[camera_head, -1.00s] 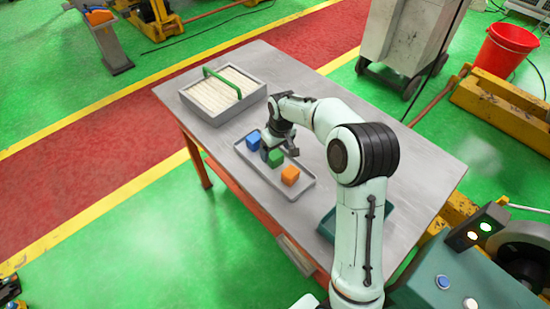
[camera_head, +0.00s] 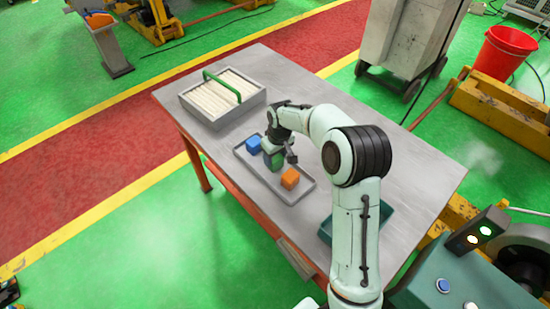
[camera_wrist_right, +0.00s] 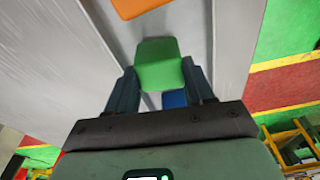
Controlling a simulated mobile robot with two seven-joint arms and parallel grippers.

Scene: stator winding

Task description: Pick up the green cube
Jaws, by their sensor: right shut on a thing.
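The green cube (camera_head: 275,161) is in the middle of the grey tray (camera_head: 304,191), between the blue cube and the orange cube in the head view. My right gripper (camera_head: 273,154) comes down over it from above and partly hides it. In the right wrist view the green cube (camera_wrist_right: 160,65) sits between the two dark fingers of my right gripper (camera_wrist_right: 158,84), which is shut on it. I cannot tell whether the cube touches the tray floor. My left gripper is not in view.
The blue cube (camera_head: 253,143) and the orange cube (camera_head: 290,178) lie close by in the tray. A grey box with a green handle (camera_head: 232,120) stands at the table's far left. A dark green bin (camera_head: 327,227) is partly hidden behind my arm. The table (camera_head: 410,150) is clear at right.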

